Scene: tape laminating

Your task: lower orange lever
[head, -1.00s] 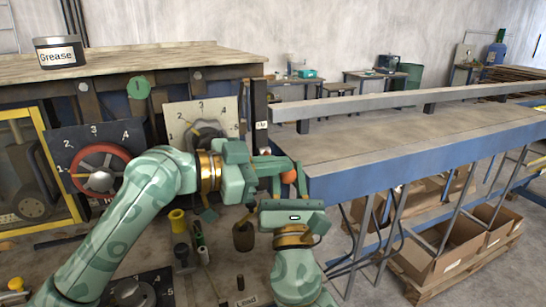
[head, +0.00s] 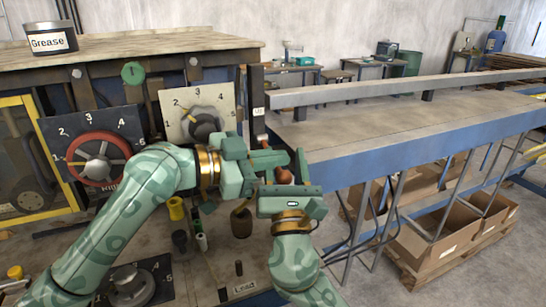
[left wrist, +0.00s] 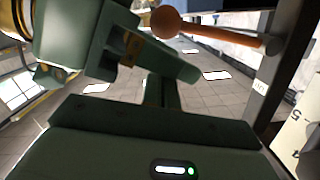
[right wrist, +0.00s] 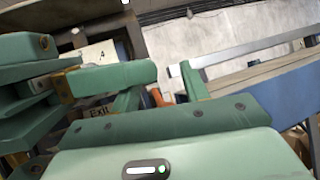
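The orange lever shows in the left wrist view as an orange-brown rod with a round knob (left wrist: 165,22), running to a dark upright post. In the head view its knob (head: 284,176) is partly hidden between my two grippers. My left gripper (head: 268,158) reaches across from the left, its fingers just above the knob. In the left wrist view its fingers (left wrist: 161,92) look together with nothing between them. My right gripper (head: 286,172) comes up from below, fingers apart. In the right wrist view (right wrist: 160,90) a bit of orange shows beyond the gap. Contact with the lever cannot be told.
Dials stand left of the grippers: a red-ringed one (head: 98,158) and a cream-backed one (head: 205,124). A blue-edged conveyor table (head: 400,155) lies close on the right. A grease can (head: 50,38) sits on the bench top. A dark pot (head: 241,223) stands below the left gripper.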

